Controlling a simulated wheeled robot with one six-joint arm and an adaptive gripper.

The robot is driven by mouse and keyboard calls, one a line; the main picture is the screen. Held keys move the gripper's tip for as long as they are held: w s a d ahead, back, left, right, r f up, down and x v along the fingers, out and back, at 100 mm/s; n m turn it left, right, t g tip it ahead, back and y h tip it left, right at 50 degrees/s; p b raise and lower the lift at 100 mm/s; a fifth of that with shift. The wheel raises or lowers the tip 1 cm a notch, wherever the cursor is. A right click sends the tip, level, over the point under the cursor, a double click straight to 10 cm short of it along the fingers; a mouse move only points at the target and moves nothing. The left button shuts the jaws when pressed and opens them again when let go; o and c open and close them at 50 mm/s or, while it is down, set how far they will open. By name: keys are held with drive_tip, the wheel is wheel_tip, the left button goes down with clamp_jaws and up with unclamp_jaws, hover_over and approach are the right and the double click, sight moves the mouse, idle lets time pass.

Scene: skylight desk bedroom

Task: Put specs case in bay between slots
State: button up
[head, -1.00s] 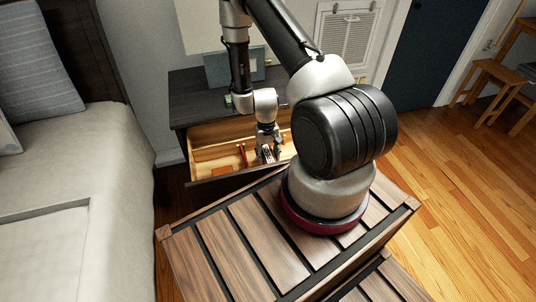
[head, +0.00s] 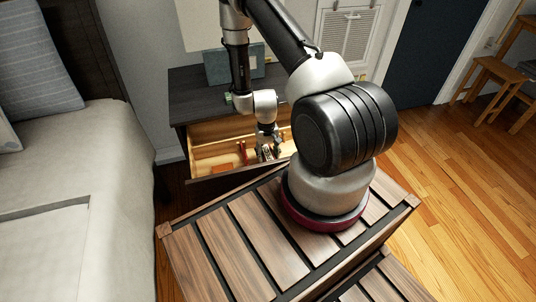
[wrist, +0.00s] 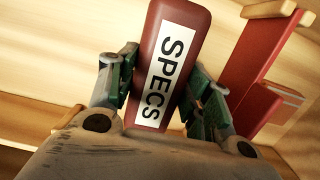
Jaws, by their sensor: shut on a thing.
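The specs case (wrist: 172,60) is dark red with a white label reading SPECS. In the wrist view it stands between the two fingers of my gripper (wrist: 160,90), which is shut on it. In the head view my gripper (head: 267,152) is inside or just over the open drawer (head: 200,165); the case is too small there to make out clearly. A red piece with upright walls (wrist: 262,85) stands to the right of the case in the wrist view; it looks like part of a slot holder. The bay itself cannot be told clearly.
The drawer belongs to a dark nightstand (head: 190,100) with a grey-blue framed object (head: 222,68) on top. An orange-red item (head: 222,168) lies in the drawer's left part. A bed (head: 90,180) stands at the left.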

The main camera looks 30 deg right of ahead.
drive_tip(key=shift+f, duration=0.8)
idle(0.4)
drive_tip(key=o, duration=1.1)
drive_tip(key=c, duration=0.3)
drive_tip(key=shift+r, duration=0.1)
drive_tip(key=shift+r, duration=5.65)
